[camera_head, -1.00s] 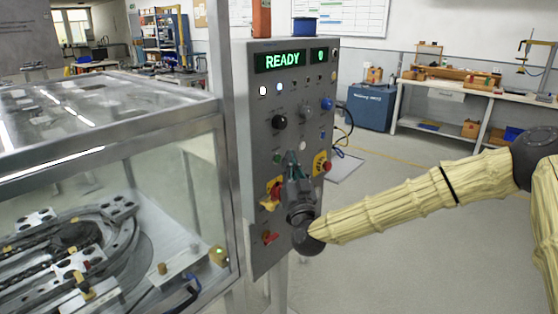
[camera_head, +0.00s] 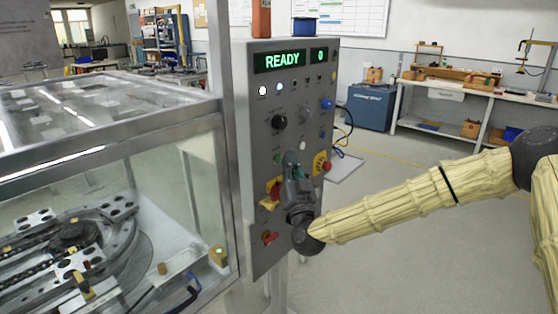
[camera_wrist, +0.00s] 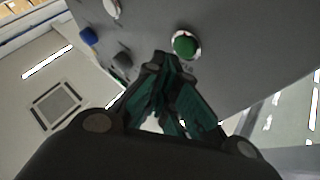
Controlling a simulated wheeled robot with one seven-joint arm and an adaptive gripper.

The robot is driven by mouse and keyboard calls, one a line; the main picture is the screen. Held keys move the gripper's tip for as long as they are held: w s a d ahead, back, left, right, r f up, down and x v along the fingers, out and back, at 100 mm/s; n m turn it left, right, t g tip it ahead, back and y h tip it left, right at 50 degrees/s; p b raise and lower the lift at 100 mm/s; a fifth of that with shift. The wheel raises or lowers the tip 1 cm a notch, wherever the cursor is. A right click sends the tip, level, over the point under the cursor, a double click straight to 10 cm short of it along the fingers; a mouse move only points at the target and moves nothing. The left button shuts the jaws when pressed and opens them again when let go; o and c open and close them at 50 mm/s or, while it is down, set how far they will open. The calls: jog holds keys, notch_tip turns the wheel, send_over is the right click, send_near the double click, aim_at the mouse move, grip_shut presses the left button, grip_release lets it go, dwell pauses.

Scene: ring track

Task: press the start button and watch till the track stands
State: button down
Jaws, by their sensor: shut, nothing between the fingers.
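The grey control panel (camera_head: 255,130) shows green "READY" (camera_head: 282,60) and a "0" (camera_head: 320,55) on its displays. A green button (camera_head: 278,157) sits on its face; in the wrist view this button (camera_wrist: 185,44) has a pale ring. My gripper (camera_head: 290,158) is shut and empty in front of the panel, its tip just right of the button. In the wrist view the fingertips (camera_wrist: 163,62) are close below and left of the button; contact cannot be made out. The ring track (camera_head: 75,245) lies behind clear panels at left.
A red knob on yellow (camera_head: 322,164) is to the right of my gripper, and a red-yellow switch (camera_head: 272,193) below left. A black knob (camera_head: 279,122) is above. The enclosure's metal frame (camera_head: 222,130) stands close left. Open floor (camera_head: 400,230) lies at right.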

jog(key=shift+a, duration=0.1)
jog(key=shift+w+a, duration=0.2)
jog(key=shift+a, duration=0.05)
